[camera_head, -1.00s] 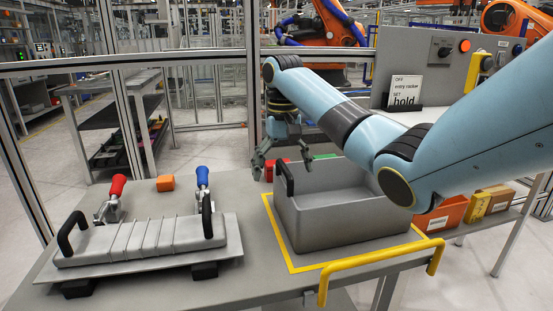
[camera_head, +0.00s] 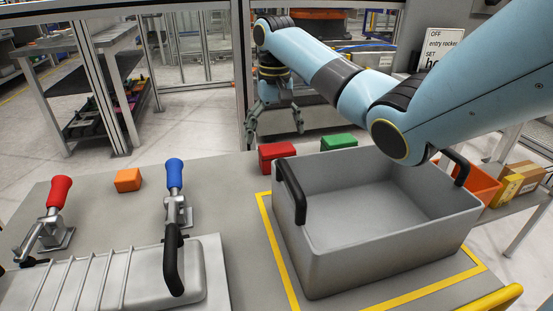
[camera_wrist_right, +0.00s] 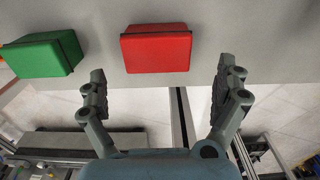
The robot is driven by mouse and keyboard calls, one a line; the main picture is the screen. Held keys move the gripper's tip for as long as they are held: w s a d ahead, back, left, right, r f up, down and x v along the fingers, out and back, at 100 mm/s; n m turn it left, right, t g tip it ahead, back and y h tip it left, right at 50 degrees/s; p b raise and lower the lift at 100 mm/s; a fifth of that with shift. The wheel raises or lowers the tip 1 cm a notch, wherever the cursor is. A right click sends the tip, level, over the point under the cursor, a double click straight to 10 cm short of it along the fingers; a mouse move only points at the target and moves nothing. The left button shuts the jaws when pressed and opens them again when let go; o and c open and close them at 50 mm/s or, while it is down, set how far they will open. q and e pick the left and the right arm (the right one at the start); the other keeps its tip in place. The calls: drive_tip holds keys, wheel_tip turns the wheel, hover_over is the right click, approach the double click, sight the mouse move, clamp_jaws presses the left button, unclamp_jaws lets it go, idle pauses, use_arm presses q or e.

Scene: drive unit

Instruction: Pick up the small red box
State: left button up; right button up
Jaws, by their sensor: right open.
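The small red box (camera_head: 276,155) sits on the grey table near its back edge, behind the grey bin. In the right wrist view the red box (camera_wrist_right: 156,48) lies ahead of the fingers, a little left of the middle of the gap. My right gripper (camera_head: 275,128) hangs above and behind the red box in the head view. Its fingers (camera_wrist_right: 160,80) are spread open with nothing between them, apart from the box. My left gripper is not in view.
A green box (camera_head: 338,142) stands right of the red one. A grey bin (camera_head: 360,255) with black handles stands in front, inside a yellow outline. An orange block (camera_head: 127,180) and a clamp fixture with red and blue handles (camera_head: 174,174) are at the left.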

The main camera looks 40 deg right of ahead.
sight(277, 147)
drive_tip(key=shift+d+f, duration=0.1)
drive_tip(key=shift+f, duration=0.55)
drive_tip(key=f, duration=0.2)
drive_tip(key=f+b, duration=0.1)
drive_tip(key=f, duration=0.1)
drive_tip(key=shift+s+f, duration=0.2)
drive_tip(key=shift+f, duration=0.05)
drive_tip(key=shift+r, duration=0.1)
drive_tip(key=shift+c, duration=0.8)
drive_tip(key=c, duration=1.1)
